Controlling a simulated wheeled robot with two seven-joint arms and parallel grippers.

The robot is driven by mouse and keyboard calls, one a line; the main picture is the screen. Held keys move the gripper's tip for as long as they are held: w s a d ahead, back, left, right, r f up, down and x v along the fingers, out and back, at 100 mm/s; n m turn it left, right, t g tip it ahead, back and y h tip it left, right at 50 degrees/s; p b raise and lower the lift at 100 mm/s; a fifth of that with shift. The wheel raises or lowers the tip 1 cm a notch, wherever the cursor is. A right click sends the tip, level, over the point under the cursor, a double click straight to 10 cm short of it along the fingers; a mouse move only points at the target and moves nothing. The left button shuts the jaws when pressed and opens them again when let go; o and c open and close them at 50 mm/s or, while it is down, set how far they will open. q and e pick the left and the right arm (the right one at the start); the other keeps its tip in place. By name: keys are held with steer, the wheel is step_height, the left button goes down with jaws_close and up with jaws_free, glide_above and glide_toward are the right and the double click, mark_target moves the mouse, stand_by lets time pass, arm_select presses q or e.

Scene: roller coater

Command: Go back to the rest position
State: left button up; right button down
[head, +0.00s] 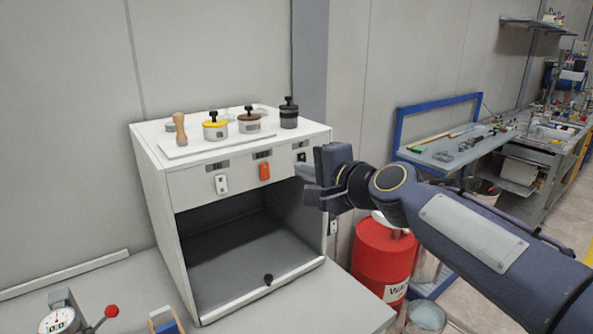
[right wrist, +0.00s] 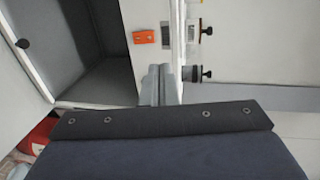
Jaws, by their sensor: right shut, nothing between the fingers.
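My right gripper (head: 304,172) is shut and empty, at the right front edge of a white cabinet (head: 158,190). Its fingers point left toward the cabinet's front panel, close to the panel's right end; I cannot tell whether they touch it. In the right wrist view the closed grey fingers (right wrist: 160,86) appear beside the panel, near an orange switch (right wrist: 144,37). The cabinet's dark compartment (head: 240,235) is open, with a black knob (head: 268,279) at its front lower edge. My left gripper is not in view.
On the cabinet top stand a wooden-handled tool (head: 180,128), a yellow-lidded jar (head: 215,128), a brown-lidded jar (head: 249,122) and a black container (head: 289,114). A dial gauge (head: 60,321) is at lower left. A red drum (head: 380,255) stands below my right arm.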

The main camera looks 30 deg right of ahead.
steer(key=shift+s+r, duration=0.1)
steer(key=shift+s, duration=0.1)
stand_by(0.4)
steer(key=s+a+f+n+g, duration=0.2)
steer(key=s+f+n, duration=0.3)
steer(key=s+f, duration=0.3)
steer(key=s+a+f+n+g+y, duration=0.1)
steer(key=s+a+f+n+g, duration=0.2)
steer(key=s+f, duration=0.5)
steer(key=s+a+f+n+g, duration=0.3)
steer(key=s+f+n+g, duration=0.2)
steer(key=s+f, duration=0.3)
step_height(320, 180, down, 2)
steer(key=shift+a+n+y, duration=0.25)
steer(key=shift+n+y, duration=0.05)
steer(key=shift+n, duration=0.5)
